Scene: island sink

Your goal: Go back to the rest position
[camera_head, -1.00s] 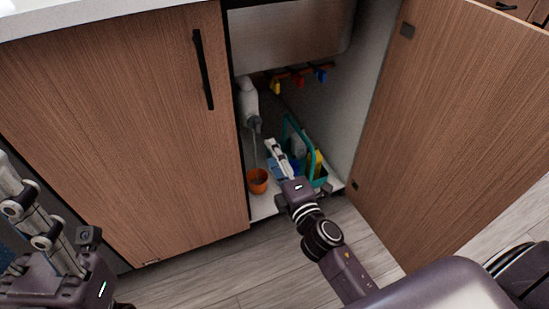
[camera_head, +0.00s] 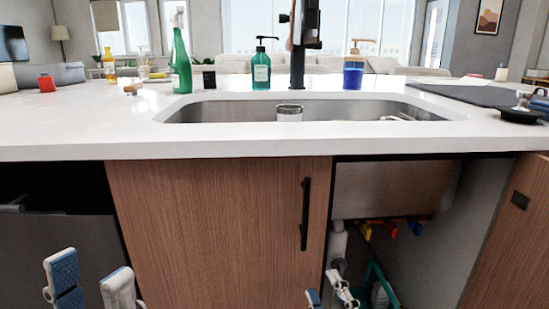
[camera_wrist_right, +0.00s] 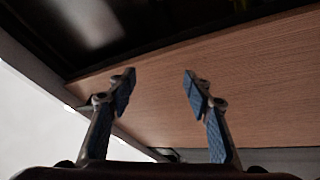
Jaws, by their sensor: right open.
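My left gripper (camera_head: 90,275) is at the lower left of the head view, in front of the cabinet. Its two fingers with blue pads stand apart, with nothing seen between them. My right gripper (camera_head: 327,294) is at the bottom of the head view, in front of the open cabinet under the sink. Its fingers are spread and empty in the right wrist view (camera_wrist_right: 157,82), facing a wood panel (camera_wrist_right: 240,75) with a dark opening behind. The wrists and arms are below the head view's lower edge.
The closed door (camera_head: 220,225) is left of the open compartment; the open door (camera_head: 510,235) is at right. The countertop (camera_head: 90,140) and sink (camera_head: 230,112) are above the grippers.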

